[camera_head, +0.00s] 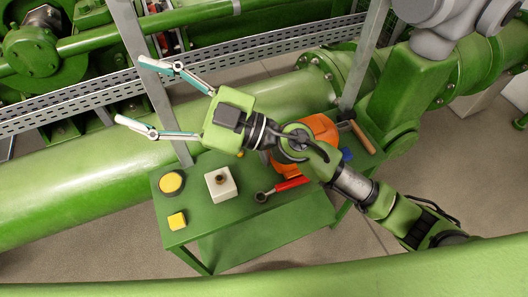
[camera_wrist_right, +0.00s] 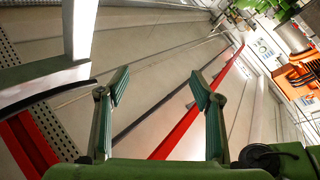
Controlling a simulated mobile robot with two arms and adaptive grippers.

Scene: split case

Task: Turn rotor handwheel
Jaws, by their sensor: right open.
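No handwheel is clearly recognisable in either view. My left gripper is not in view.
A large green pipe (camera_head: 75,195) and a perforated rail (camera_head: 65,120) run behind.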

